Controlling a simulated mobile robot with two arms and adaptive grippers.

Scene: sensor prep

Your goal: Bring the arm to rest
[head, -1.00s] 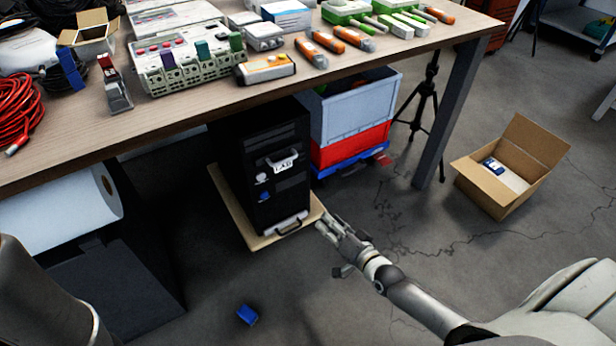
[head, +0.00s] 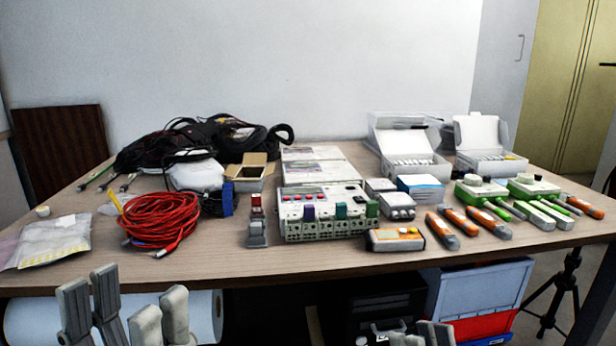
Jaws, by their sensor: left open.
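My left gripper (head: 125,305) rises at the bottom left of the head view, in front of the table's front edge. Its grey fingers stand apart with nothing between them. Only the grey fingertips of my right gripper (head: 422,336) show at the bottom edge, right of the middle, in front of the black computer tower (head: 375,306). The rest of that gripper is cut off, and I cannot tell whether its fingers are apart.
The table (head: 330,260) holds a red cable coil (head: 172,222), a multi-slot charger (head: 322,212), an orange-grey meter (head: 396,239) and orange-handled tools near its front. Below it are a paper roll (head: 205,312) and a grey crate (head: 480,288).

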